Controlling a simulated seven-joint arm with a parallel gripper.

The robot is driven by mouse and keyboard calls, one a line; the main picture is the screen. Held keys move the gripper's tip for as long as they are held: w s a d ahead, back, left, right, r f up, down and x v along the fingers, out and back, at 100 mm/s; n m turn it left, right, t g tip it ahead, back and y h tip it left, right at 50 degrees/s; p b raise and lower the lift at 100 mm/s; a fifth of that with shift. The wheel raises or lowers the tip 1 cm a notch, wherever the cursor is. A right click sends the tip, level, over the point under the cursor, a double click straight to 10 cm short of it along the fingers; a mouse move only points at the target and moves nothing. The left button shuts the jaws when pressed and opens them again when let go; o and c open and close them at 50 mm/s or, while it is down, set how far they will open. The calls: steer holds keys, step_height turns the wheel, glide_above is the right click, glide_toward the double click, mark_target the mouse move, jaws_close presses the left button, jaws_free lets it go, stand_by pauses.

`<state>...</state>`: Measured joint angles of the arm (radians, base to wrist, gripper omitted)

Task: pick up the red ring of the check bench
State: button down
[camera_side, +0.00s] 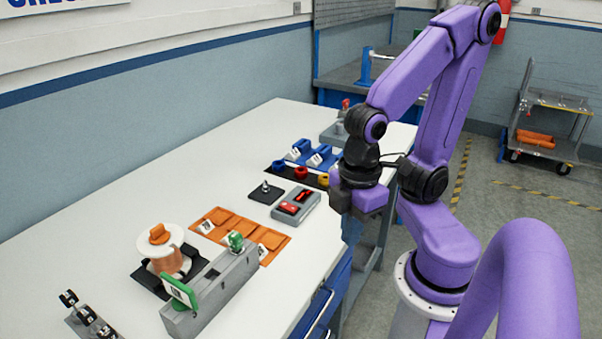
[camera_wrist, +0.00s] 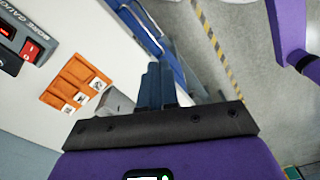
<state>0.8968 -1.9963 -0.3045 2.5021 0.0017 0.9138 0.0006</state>
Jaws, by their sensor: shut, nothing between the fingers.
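The red ring (camera_side: 301,172) sits on a black strip (camera_side: 288,174) on the white bench, between a blue ring (camera_side: 278,166) and a yellow ring (camera_side: 323,180). My gripper (camera_side: 352,222) is above the bench's right edge, in front of and to the right of the rings and apart from them. In the wrist view its two dark blue fingers (camera_wrist: 157,86) are together with nothing between them. The red ring does not show in the wrist view.
A grey box with red switches (camera_side: 296,205) stands near the rings; it also shows in the wrist view (camera_wrist: 30,48). Blue holders (camera_side: 313,154) stand behind the rings.

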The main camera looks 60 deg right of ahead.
stand_by(0.3)
steer(key=c, duration=0.6)
jaws_free()
steer(key=shift+o, duration=0.2)
